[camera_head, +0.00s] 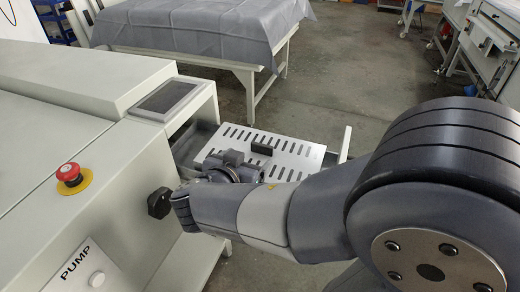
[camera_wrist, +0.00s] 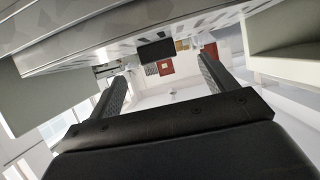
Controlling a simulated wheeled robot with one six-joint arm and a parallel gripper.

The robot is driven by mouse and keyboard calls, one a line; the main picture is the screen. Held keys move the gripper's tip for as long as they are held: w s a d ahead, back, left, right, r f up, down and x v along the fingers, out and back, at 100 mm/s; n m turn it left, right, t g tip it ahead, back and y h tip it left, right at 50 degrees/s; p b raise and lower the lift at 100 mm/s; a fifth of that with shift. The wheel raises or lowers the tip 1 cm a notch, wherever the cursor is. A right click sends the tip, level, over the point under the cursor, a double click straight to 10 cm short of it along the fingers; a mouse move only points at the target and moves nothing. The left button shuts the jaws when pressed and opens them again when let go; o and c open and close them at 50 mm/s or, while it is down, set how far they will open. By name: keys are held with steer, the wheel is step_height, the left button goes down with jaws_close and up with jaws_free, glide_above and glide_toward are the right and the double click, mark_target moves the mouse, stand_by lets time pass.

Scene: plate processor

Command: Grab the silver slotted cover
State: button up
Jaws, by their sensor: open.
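The silver slotted cover (camera_head: 297,155) lies on an open drawer-like bay at the side of the machine. It is a flat plate with rows of dark slots and a small black handle (camera_head: 262,149) standing on it. In the wrist view the cover (camera_wrist: 205,22) runs across the top, seen at a steep slant, with its black handle (camera_wrist: 157,50) ahead of my fingers. My gripper (camera_wrist: 163,77) is open and empty, its two fingers apart, with the handle lying between their directions. In the head view my wrist hides the near left part of the cover, and the fingers cannot be made out.
The machine's pale body (camera_head: 90,140) stands at the left, with a red stop button (camera_head: 69,173), a black knob (camera_head: 159,202) and a dark panel (camera_head: 166,97). A cloth-covered table (camera_head: 200,25) stands behind. Floor (camera_head: 350,90) is clear beyond the bay.

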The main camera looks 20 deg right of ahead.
mark_target(261, 147)
steer(key=x, duration=0.3)
steer(key=shift+w+d+f, duration=0.15)
steer(key=shift+w+d, duration=0.05)
steer(key=shift+d, duration=0.05)
steer(key=shift+w+d+p, duration=0.4)
steer(key=x, duration=0.1)
steer(key=p+x, duration=0.1)
steer(key=x, duration=0.1)
steer(key=shift+d+r, duration=0.2)
steer(key=shift+r, duration=0.05)
steer(key=shift+w+d+f, duration=0.25)
steer(key=shift+w, duration=0.2)
steer(key=shift+c, duration=0.2)
steer(key=c, duration=1.3)
